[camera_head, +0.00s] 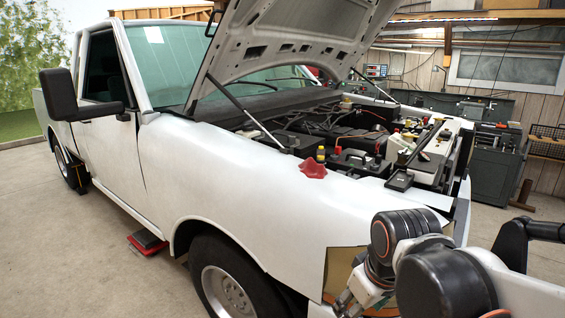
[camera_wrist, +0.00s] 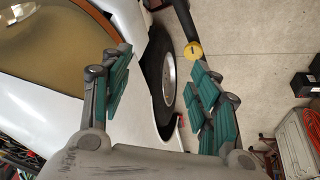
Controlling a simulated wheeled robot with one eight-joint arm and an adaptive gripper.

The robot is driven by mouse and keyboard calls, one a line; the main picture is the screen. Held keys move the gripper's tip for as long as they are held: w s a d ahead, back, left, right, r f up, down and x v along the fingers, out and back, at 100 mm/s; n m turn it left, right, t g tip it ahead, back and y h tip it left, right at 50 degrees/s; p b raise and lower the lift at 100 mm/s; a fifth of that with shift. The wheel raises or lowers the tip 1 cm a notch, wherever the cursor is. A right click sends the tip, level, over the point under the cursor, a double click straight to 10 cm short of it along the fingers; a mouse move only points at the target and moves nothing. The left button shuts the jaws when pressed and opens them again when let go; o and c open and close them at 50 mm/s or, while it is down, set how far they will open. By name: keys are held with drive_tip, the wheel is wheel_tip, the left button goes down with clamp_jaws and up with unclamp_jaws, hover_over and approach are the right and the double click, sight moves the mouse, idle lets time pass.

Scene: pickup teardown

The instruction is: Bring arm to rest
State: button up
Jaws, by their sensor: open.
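My arm (camera_head: 430,265) shows at the lower right in the head view, folded in front of the white truck's front corner. My gripper (camera_wrist: 158,62) is in the wrist view, with its two teal-padded fingers spread wide apart and nothing between them. Behind the fingers, the wrist view shows the truck's white body and a front wheel (camera_wrist: 168,82). The gripper fingers cannot be made out in the head view.
The white pickup (camera_head: 220,150) stands with its hood (camera_head: 300,30) propped open. A red cloth (camera_head: 312,169) and a yellow-capped bottle (camera_head: 320,154) sit on the fender edge. A dark cabinet (camera_head: 494,160) stands at the back right. Open concrete floor (camera_wrist: 250,50) lies beside the wheel.

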drive_tip(key=s+d+m+t, duration=0.3)
drive_tip(key=s+d+m, duration=0.2)
drive_tip(key=s, duration=0.3)
drive_tip(key=shift+r+m+h, duration=0.3)
drive_tip(key=shift+d, duration=0.1)
